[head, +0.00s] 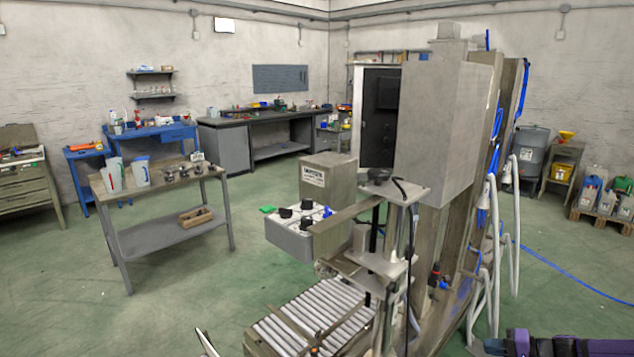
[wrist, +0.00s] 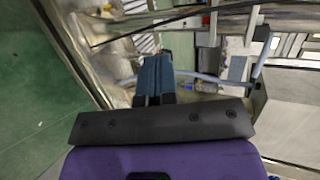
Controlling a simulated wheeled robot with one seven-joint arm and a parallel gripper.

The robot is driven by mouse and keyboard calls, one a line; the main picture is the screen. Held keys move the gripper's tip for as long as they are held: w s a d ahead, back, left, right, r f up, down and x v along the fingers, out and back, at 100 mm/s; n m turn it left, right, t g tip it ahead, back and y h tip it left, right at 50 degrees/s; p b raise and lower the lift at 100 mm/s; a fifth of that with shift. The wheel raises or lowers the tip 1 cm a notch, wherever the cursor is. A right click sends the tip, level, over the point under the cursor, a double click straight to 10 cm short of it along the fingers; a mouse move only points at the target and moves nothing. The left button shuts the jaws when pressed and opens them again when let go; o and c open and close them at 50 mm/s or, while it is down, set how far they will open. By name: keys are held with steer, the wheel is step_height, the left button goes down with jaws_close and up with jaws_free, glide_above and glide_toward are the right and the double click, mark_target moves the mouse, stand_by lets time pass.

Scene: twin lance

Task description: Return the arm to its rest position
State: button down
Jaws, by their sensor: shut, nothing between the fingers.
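My gripper (wrist: 152,62) shows in the wrist view with its two blue-grey fingers side by side, shut and empty. Its dark palm plate and purple body fill the bottom of that view. In the head view my gripper (head: 478,347) is at the lower right edge, with part of my purple arm beside it, mostly cut off by the frame. The rest of the arm is out of view. In the wrist view metal rails and a grey tube lie beyond the fingers; whether they touch cannot be told.
A tall grey machine (head: 445,125) stands right of centre, with a roller conveyor (head: 312,318) at its foot. A control box (head: 290,240) juts out left. White bent tubes (head: 497,250) stand near the arm. Green floor (head: 560,305) is open at right, crossed by a blue hose (head: 562,270).

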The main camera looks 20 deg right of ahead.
steer(key=w+a+r+n+g+h, duration=0.2)
steer(key=w+a+r+n+g, duration=0.15)
steer(key=a+r, duration=0.55)
steer(key=w+a+r+n+g+h, duration=0.2)
steer(key=a+r+g, duration=0.25)
steer(key=r, duration=0.95)
steer(key=w+a+r+n+g+h, duration=0.3)
steer(key=a+r, duration=0.4)
steer(key=r, duration=0.4)
steer(key=s+a+r+n+t+h, duration=0.2)
steer(key=s+a+r, duration=0.3)
steer(key=a+r, duration=0.55)
steer(key=s+a+r+t, duration=0.3)
steer(key=s+a+r, duration=0.3)
steer(key=s, duration=0.5)
steer(key=shift+a+r+n+y, duration=0.3)
steer(key=shift+a+r+n, duration=0.1)
steer(key=shift+a+n, duration=0.05)
